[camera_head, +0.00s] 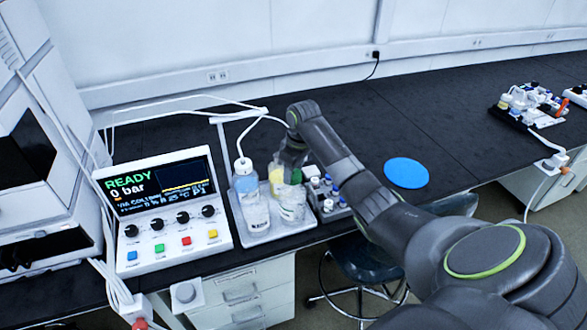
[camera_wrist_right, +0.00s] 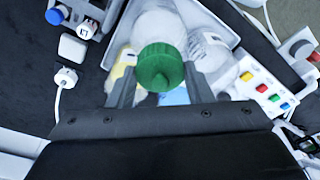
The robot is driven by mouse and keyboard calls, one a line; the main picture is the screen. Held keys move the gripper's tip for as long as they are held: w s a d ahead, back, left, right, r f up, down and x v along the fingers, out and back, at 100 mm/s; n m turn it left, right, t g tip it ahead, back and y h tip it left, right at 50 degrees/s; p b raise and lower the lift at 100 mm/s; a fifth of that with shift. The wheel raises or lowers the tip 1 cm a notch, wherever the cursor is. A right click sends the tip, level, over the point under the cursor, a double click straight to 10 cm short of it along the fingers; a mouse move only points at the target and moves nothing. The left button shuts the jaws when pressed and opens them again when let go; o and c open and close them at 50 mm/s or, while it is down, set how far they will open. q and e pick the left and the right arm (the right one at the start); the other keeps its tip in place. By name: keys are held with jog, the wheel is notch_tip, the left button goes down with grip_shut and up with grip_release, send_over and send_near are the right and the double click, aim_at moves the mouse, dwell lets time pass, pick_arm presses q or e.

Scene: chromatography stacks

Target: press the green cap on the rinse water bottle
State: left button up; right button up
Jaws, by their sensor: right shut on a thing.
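The green cap (camera_wrist_right: 161,67) sits between the two fingers of my right gripper (camera_wrist_right: 158,75), which is shut on it. In the head view a small part of the cap (camera_head: 296,177) shows below my right gripper (camera_head: 290,165). A clear bottle (camera_head: 292,206) with a white label stands on the tray right under the cap; its pale body (camera_wrist_right: 165,28) shows behind the cap in the wrist view. I cannot tell whether the cap touches the bottle's mouth or is just above it. My left gripper is out of view.
The grey tray (camera_head: 270,236) also holds a blue bottle (camera_head: 246,184) with a tube, a yellow bottle (camera_head: 277,178) and another clear bottle (camera_head: 256,215). A vial rack (camera_head: 328,207) is close on the right, the control box (camera_head: 160,248) on the left. A blue disc (camera_head: 406,172) lies on open bench.

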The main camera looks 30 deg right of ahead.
dwell(0.3)
jog(key=o, duration=1.5)
jog(key=shift+r, duration=0.1)
notch_tip(320, 180, up, 7)
jog(key=p, duration=0.8)
grip_shut()
dwell(0.4)
